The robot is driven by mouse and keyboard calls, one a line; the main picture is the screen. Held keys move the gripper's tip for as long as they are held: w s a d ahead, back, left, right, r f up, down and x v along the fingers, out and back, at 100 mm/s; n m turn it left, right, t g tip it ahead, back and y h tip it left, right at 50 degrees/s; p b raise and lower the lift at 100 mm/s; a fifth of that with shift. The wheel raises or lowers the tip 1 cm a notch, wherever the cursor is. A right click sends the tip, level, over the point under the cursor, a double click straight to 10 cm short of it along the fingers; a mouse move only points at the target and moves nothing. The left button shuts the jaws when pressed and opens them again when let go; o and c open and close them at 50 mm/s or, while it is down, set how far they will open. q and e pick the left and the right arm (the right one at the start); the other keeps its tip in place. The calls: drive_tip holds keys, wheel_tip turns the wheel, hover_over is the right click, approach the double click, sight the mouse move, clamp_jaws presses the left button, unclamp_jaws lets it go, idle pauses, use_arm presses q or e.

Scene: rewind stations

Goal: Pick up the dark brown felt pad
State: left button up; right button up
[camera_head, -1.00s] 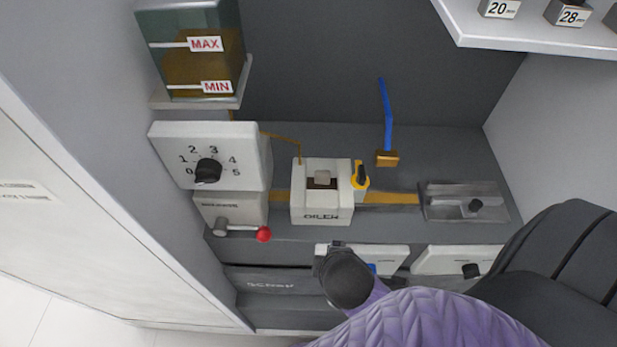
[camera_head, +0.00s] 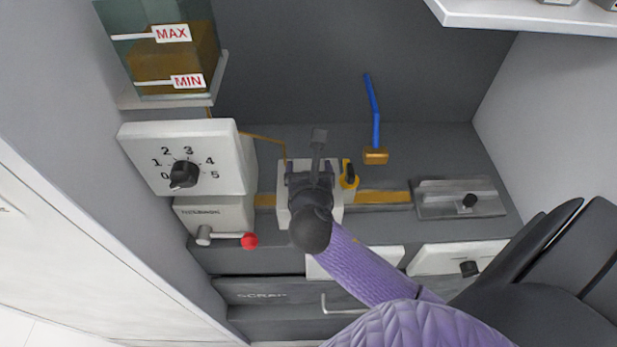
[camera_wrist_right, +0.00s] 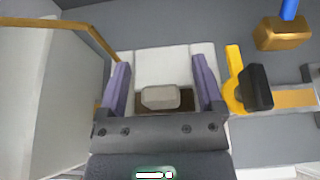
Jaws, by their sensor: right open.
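The white oiler box (camera_head: 284,205) stands on the deck, and my right gripper (camera_head: 308,168) is over it, hiding most of its top. In the right wrist view, the open right gripper (camera_wrist_right: 160,75) has its two purple fingers apart, one on each side of a light grey block (camera_wrist_right: 160,97). The block sits at the box's recess. Dark brown material (camera_wrist_right: 184,104), which looks like the felt pad, shows beside and below the block. I cannot tell how much of it the block and gripper hide. Nothing is seen between the fingers touching them. My left gripper is not in view.
A yellow valve with black handle (camera_wrist_right: 257,88) stands close right of the box. A dial panel (camera_head: 215,150) and red-knobbed lever (camera_head: 249,241) are at left. A thin brown tube (camera_wrist_right: 45,24) runs to the box.

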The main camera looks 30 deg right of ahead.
drive_tip(key=shift+w+d, duration=0.1)
drive_tip(key=shift+w, duration=0.1)
drive_tip(key=shift+c, duration=0.3)
clamp_jaws()
